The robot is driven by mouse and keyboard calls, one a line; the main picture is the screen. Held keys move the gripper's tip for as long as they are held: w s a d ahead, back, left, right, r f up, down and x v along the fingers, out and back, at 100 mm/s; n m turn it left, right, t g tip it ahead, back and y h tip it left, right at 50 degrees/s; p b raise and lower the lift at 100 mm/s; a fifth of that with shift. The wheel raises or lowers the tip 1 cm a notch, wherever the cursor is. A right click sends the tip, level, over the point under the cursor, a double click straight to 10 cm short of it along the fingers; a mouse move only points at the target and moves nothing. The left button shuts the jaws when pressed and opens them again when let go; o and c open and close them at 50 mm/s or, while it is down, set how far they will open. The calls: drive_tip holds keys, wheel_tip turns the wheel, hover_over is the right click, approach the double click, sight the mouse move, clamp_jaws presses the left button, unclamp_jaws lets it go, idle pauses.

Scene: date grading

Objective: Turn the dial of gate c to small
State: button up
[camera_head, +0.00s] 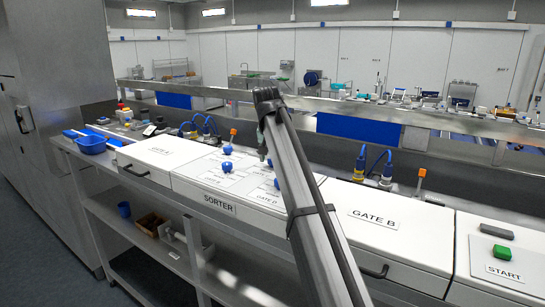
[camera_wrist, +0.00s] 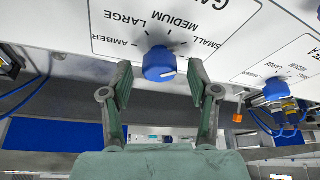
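A blue dial (camera_wrist: 159,64) sits on a white panel in the wrist view, with AMBER, LARGE, MEDIUM and SMALL printed around it upside down. Its gate letter is cut off at the top edge. A small white mark shows on the dial's lower right side. My gripper (camera_wrist: 158,72) is open, with one finger on each side of the dial in the picture. I see no clear contact, and the depth between fingers and dial is hard to tell. In the head view the sorter panel (camera_head: 205,180) carries several blue dials; my arm hides part of it.
A second blue dial (camera_wrist: 276,91) is at the right in the wrist view, on the panel whose label ends in A. The GATE B cover (camera_head: 375,218) and green START button (camera_head: 502,252) lie to the right. A metal rail (camera_head: 420,118) runs behind.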

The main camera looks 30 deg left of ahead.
drive_tip(key=v, duration=1.2)
drive_tip(key=shift+f, duration=0.1)
idle(0.4)
